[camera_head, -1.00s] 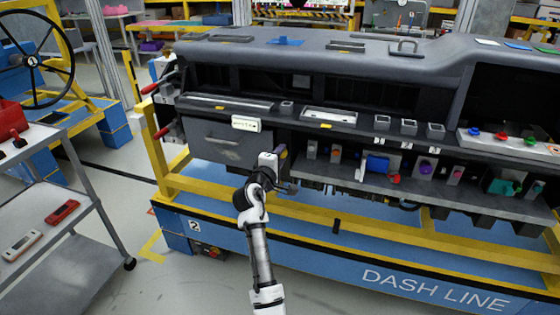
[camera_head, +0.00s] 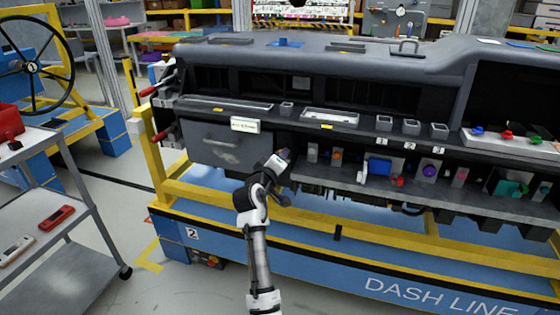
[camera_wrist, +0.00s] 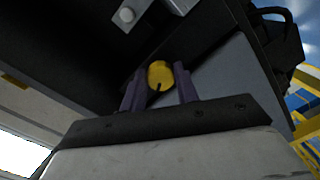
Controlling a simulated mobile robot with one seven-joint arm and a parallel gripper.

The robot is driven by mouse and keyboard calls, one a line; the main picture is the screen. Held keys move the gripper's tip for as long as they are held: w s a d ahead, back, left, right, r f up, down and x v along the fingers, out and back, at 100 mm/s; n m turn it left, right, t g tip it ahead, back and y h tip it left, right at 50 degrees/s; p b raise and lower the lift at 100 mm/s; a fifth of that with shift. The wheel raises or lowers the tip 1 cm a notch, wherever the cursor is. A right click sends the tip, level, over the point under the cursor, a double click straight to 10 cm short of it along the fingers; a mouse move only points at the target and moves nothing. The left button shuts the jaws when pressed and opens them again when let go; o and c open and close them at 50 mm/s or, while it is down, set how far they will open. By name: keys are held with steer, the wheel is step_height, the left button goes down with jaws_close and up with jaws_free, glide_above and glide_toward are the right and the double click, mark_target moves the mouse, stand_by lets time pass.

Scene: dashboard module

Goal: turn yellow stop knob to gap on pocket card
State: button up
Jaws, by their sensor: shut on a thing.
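The yellow stop knob (camera_wrist: 160,74) is a round yellow cap with a dark notch at its lower edge, seen in the wrist view. My gripper (camera_wrist: 159,82) has its two purple fingers on either side of it and is shut on it. In the head view my gripper (camera_head: 285,160) is at the dashboard's lower shelf, just right of the grey pocket door; the knob is hidden there. The pocket card (camera_head: 244,125) is a small white card with faint marks on the upper edge of the pocket door (camera_head: 222,148). Its marks are too small to read.
The lower shelf right of my gripper holds several small modules, including a blue block (camera_head: 379,166) and a purple knob (camera_head: 429,171). A yellow rail (camera_head: 350,222) runs below. A grey cart (camera_head: 75,190) stands at the left, with open floor between.

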stand_by(0.3)
steer(key=o, duration=1)
steer(key=shift+c, duration=0.2)
steer(key=f+b+v, duration=0.1)
steer(key=v, duration=1.2)
steer(key=shift+s+a+r+b, duration=0.2)
steer(key=shift+s+r+b, duration=0.2)
steer(key=shift+r, duration=0.05)
